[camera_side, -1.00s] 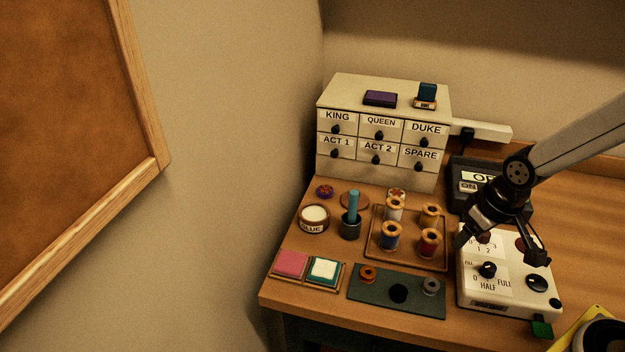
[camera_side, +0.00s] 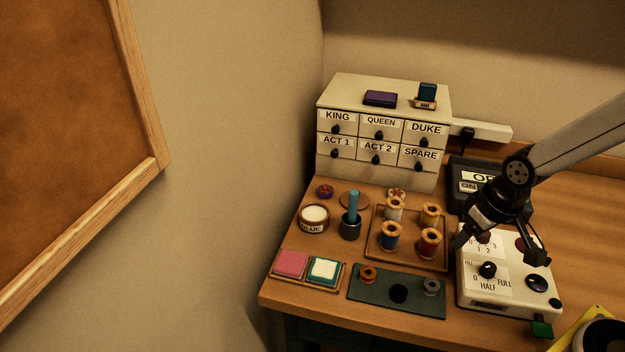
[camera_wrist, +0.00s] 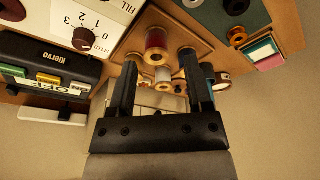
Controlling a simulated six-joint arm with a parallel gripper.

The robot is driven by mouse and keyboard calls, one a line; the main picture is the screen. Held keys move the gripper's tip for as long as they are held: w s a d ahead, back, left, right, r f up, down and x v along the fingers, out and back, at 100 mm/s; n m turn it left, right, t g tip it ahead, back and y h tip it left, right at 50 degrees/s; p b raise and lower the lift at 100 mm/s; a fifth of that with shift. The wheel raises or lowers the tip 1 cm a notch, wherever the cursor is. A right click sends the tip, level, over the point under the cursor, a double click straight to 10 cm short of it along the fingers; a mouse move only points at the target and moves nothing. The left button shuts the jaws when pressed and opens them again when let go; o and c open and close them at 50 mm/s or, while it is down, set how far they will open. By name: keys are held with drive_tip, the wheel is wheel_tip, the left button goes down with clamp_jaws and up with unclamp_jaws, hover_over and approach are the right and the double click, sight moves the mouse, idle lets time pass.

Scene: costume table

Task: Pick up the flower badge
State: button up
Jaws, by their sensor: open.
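A small round purple-and-red piece (camera_side: 325,191) lies at the back left of the table, behind the glue pot; it may be the flower badge, but it is too small to be sure. A small tan disc with a dark petal-like pattern (camera_side: 397,193) shows just behind the back-left spool, and I cannot tell which of the two is the badge. My gripper (camera_side: 502,250) is open and empty above the white control box, right of the spool tray. In the wrist view its two fingers (camera_wrist: 160,62) are spread, with spools beyond them. I cannot make out the badge there.
Spools (camera_side: 391,236) stand in a wooden tray (camera_side: 409,263) left of my gripper. A glue pot (camera_side: 314,220), a cup with a blue-handled tool (camera_side: 351,226), ink pads (camera_side: 291,263) and a green mat (camera_side: 372,300) crowd the table. A labelled drawer cabinet (camera_side: 385,182) stands behind.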

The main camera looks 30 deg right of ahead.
drive_tip(key=o, duration=0.5)
drive_tip(key=m+t+h, duration=0.1)
drive_tip(key=m+h, duration=0.1)
drive_tip(key=m, duration=0.3)
approach(396, 195)
drive_tip(key=shift+w+d+f, duration=0.15)
drive_tip(key=shift+d+f, duration=0.15)
drive_tip(key=shift+f, duration=0.15)
drive_tip(key=shift+f, duration=0.1)
drive_tip(key=shift+x, duration=1.15)
drive_tip(key=shift+w+f, duration=0.1)
